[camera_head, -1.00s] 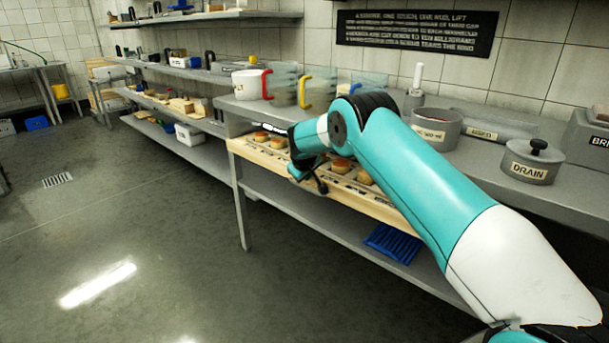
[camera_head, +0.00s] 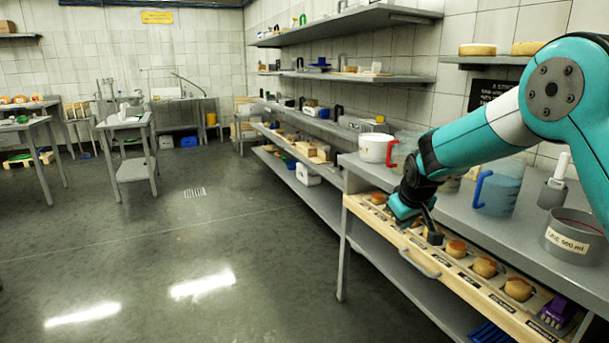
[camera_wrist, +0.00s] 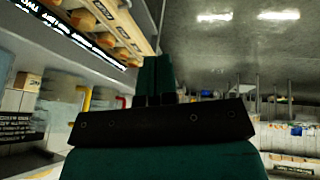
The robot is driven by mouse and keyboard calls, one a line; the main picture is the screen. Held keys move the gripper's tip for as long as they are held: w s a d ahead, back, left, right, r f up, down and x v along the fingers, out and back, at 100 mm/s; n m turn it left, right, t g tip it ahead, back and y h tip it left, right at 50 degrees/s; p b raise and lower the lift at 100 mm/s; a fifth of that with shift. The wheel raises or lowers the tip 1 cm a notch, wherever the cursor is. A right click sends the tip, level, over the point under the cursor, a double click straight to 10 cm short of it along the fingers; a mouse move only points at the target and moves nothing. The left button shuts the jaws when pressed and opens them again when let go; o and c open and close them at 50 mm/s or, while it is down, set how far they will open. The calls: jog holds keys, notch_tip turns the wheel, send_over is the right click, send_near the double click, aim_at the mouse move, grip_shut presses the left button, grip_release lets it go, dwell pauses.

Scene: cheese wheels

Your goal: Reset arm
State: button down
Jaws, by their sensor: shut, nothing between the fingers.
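My teal and white arm reaches in from the right, over the bench top. In the wrist view my gripper (camera_wrist: 154,80) shows as a dark bar with a teal block, and the drawer edge lies at upper left. Whether the fingers touch the drawer or a cheese cannot be told.
The open drawer (camera_head: 420,256) holds several small cheeses (camera_head: 485,266) in a row.

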jog(key=s+a+r+n+g+y+p, duration=0.15)
jog(key=s+a+r, duration=0.25)
jog(key=s+r, duration=0.55)
jog(key=s+a+r+g+y+p, duration=0.1)
jog(key=s+a+r+y+p, duration=0.3)
jog(key=s, duration=1)
jog(key=s+a+r+g, duration=0.1)
jog(key=s+r, duration=0.1)
jog(key=s, duration=0.7)
jog(key=s+a+r+n+g+p, duration=0.1)
jog(key=s+r+g, duration=0.1)
jog(key=s, duration=0.7)
jog(key=shift+a+r+h+p, duration=0.15)
jog(key=shift+a+h+p, duration=0.15)
jog(key=shift+h, duration=0.05)
